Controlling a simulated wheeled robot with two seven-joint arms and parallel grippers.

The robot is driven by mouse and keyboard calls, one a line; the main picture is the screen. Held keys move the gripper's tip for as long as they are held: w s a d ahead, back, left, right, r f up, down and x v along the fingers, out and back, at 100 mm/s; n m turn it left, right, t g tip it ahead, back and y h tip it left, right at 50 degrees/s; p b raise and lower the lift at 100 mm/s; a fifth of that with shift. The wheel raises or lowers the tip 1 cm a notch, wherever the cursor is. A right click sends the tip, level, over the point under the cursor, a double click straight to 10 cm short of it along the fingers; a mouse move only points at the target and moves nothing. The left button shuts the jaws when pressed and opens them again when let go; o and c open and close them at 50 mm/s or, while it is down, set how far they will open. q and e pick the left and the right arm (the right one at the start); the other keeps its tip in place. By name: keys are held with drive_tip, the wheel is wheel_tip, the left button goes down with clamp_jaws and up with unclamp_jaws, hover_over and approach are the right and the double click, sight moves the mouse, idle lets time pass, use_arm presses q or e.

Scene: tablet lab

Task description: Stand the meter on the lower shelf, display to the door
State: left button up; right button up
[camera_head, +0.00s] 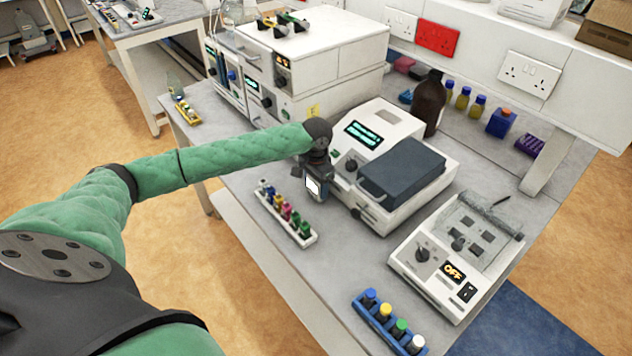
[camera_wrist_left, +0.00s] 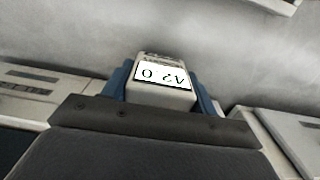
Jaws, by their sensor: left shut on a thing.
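The meter (camera_head: 313,186) is a small boxy device with a bright display, held at the end of my green left arm. My left gripper (camera_head: 317,172) is shut on it, over the bench beside the balance-like white instrument. My right gripper is not in view.
A white rack of coloured vials (camera_head: 286,218) stands at the bench's front edge, just below the gripper. The white instrument with a dark lid (camera_head: 400,170) is close on the right. A hotplate-like unit (camera_head: 457,255) reads OFF. A blue vial rack (camera_head: 388,322) is nearer.

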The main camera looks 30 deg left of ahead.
use_arm(q)
drive_tip(key=shift+w+f, duration=0.15)
drive_tip(key=shift+f, duration=0.1)
drive_tip(key=o, duration=1)
drive_tip(key=shift+f, duration=0.1)
